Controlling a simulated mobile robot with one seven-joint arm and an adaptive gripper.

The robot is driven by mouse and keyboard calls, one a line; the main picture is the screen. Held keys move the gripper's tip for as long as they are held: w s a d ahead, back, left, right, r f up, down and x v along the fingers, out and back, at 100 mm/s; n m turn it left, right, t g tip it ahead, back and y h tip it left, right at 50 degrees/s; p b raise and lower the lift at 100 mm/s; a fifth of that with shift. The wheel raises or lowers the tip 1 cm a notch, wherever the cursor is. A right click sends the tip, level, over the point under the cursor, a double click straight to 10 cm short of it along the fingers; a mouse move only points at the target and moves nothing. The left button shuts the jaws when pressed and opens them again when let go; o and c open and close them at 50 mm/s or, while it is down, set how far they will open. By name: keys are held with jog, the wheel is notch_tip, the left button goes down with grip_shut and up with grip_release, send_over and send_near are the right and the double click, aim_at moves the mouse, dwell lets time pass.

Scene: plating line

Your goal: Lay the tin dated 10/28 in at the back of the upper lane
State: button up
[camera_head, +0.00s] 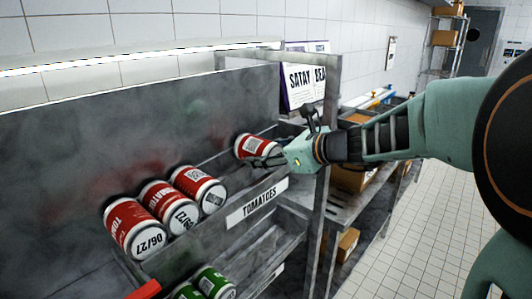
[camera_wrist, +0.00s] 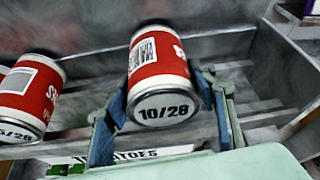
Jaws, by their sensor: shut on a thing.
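The tin dated 10/28 (camera_wrist: 160,72) is red with white ends and lies on its side between the blue fingers of my gripper (camera_wrist: 163,100). In the head view this tin (camera_head: 251,146) is at the right end of the upper lane (camera_head: 207,237), which is labelled TOMATOES. My gripper (camera_head: 275,158) is shut on it from the right. I cannot tell whether the tin touches the lane floor. Three red tins lie side by side further left in the lane: one dated 06/27 (camera_head: 134,228), a middle one (camera_head: 169,207) and a right one (camera_head: 199,190). A gap separates them from the held tin.
Green tins (camera_head: 213,282) lie in the lane below. A metal post (camera_head: 327,150) stands beside my gripper at the rack's right end. A box marked SATAY (camera_head: 305,80) stands behind it. Shelves with cardboard boxes (camera_head: 352,178) are further right.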

jog(key=shift+r, duration=0.1)
jog(key=o, duration=1.5)
jog(key=shift+c, duration=0.2)
jog(key=shift+o, duration=1.1)
jog(key=shift+s, duration=0.1)
